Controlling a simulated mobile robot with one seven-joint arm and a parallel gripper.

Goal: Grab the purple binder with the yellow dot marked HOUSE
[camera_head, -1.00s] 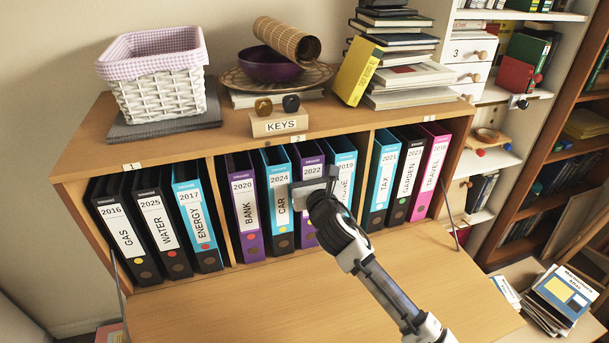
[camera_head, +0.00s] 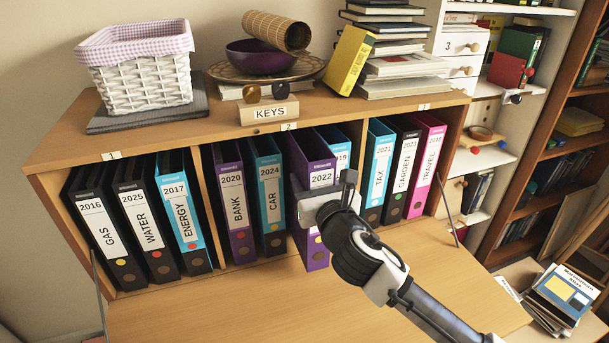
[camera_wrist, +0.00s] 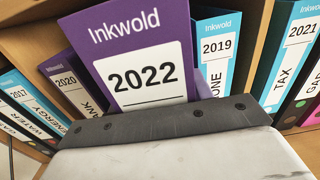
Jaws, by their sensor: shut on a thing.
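The purple binder labelled 2022 (camera_head: 313,163) stands in the middle bay of the shelf, its spine sticking out in front of its neighbours. A yellow dot shows low on its spine; the word on its label is hidden behind my gripper. My gripper (camera_head: 322,190) is shut on this binder's spine. In the wrist view the binder's upper spine (camera_wrist: 140,45) fills the middle, reading Inkwold and 2022, just beyond my gripper (camera_wrist: 180,120). Another purple binder, 2020 BANK (camera_head: 233,200), stands further left with a red dot.
The blue CAR binder (camera_head: 270,195) is left of the held binder, and a blue 2019 binder (camera_head: 342,152) is right, partly hidden. The KEYS block (camera_head: 269,112), white basket (camera_head: 142,75) and purple bowl (camera_head: 258,58) sit on top. The wooden surface (camera_head: 250,310) in front is clear.

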